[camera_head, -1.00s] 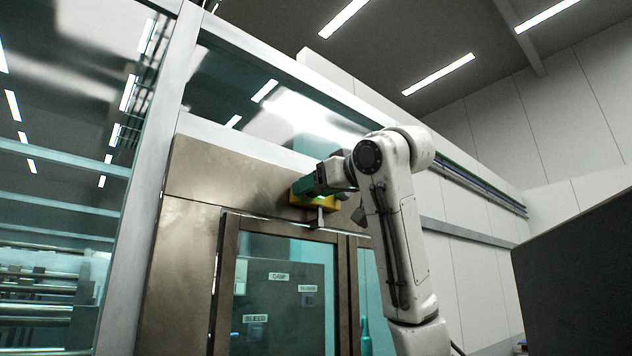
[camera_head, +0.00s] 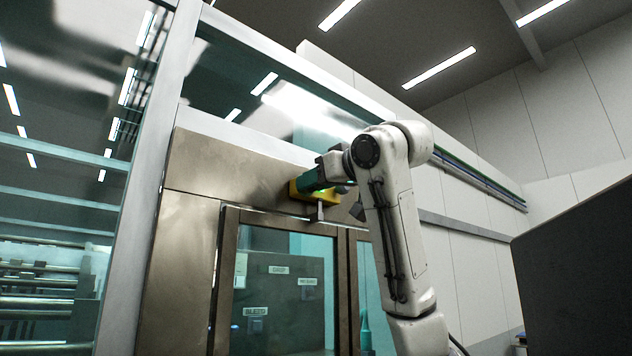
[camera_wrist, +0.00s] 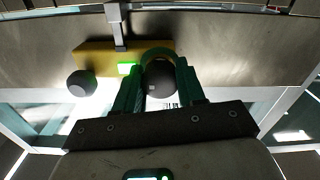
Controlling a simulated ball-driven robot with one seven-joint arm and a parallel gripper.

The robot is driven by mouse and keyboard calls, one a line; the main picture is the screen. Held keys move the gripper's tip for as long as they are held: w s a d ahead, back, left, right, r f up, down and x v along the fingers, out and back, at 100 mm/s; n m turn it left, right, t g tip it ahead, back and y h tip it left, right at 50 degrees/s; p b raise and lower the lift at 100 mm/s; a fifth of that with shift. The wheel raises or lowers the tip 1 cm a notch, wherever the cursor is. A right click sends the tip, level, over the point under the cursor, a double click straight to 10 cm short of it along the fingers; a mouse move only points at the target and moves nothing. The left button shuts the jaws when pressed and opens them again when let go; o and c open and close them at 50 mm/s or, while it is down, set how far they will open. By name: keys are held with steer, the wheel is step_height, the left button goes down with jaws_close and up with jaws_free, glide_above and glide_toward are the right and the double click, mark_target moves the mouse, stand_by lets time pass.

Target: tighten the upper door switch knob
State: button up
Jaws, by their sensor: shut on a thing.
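A yellow door switch box (camera_head: 296,192) sits on the metal panel above the door. In the wrist view the yellow box (camera_wrist: 95,58) bears a lit green lamp (camera_wrist: 127,69). A dark round knob (camera_wrist: 160,84) stands between the green fingers of my gripper (camera_wrist: 160,93). My gripper is shut on this knob, with a finger on each side. A second dark round knob (camera_wrist: 82,84) is free, to the left.
A grey lever (camera_head: 321,210) hangs below the box and shows at the top of the wrist view (camera_wrist: 118,25). The framed glass door (camera_head: 285,280) is below. A dark panel (camera_head: 580,270) stands at the right.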

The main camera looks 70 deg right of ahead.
stand_by(0.3)
steer(key=o, duration=1.1)
steer(key=shift+c, duration=0.2)
steer(key=b+v, duration=0.4)
steer(key=v, duration=0.6)
steer(key=shift+s+a, duration=0.3)
